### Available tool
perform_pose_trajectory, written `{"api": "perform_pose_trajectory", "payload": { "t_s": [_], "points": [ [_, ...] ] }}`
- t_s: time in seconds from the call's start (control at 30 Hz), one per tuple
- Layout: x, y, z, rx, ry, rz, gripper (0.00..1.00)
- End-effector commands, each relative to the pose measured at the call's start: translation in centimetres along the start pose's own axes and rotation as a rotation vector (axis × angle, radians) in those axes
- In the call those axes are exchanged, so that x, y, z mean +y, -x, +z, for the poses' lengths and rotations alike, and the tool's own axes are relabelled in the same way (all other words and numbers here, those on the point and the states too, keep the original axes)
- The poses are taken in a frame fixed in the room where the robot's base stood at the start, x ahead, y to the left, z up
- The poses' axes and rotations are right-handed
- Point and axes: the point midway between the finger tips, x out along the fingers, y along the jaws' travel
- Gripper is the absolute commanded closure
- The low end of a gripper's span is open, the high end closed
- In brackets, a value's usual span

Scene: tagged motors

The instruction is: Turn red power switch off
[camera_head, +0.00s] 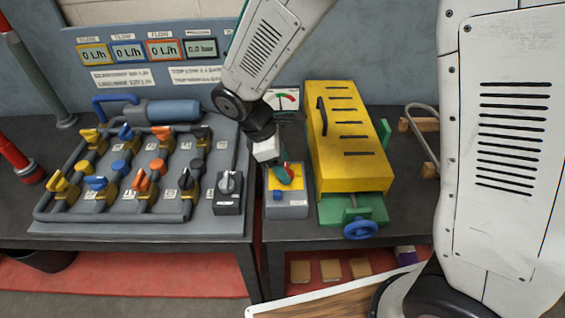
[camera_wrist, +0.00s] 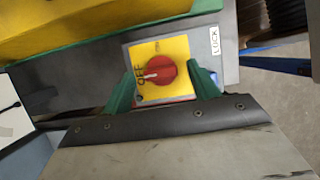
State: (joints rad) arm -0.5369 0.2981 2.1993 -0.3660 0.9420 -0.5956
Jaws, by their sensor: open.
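The red power switch (camera_wrist: 160,71) is a round red knob on a yellow plate (camera_wrist: 176,45) with OFF and ON labels. In the wrist view a white mark on the knob points left, towards the OFF label. In the head view the switch sits on a small grey box (camera_head: 287,209), and the knob is mostly hidden by my gripper (camera_head: 282,174). In the wrist view my gripper (camera_wrist: 161,72) has its green fingers apart, one on each side of the knob. Gaps show between fingers and knob; I cannot tell whether they touch it.
A yellow machine (camera_head: 345,150) with a blue handwheel (camera_head: 361,229) stands close right of the switch box. A black-and-grey dial box (camera_head: 229,192) and a valve board (camera_head: 215,224) are to the left. An analogue gauge (camera_head: 287,99) stands behind.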

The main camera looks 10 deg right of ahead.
Motion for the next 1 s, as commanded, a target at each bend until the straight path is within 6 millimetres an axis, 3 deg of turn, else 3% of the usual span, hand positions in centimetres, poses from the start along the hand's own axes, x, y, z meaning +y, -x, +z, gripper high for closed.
{"api": "perform_pose_trajectory", "payload": {
  "t_s": [0.43, 1.0],
  "points": [
    [0.1, 6.7, 0.0, 0.002, 0.0, 0.003, 0.4],
    [0.1, 7.4, 0.0, 0.0, -0.003, 0.001, 0.4]
  ]
}}
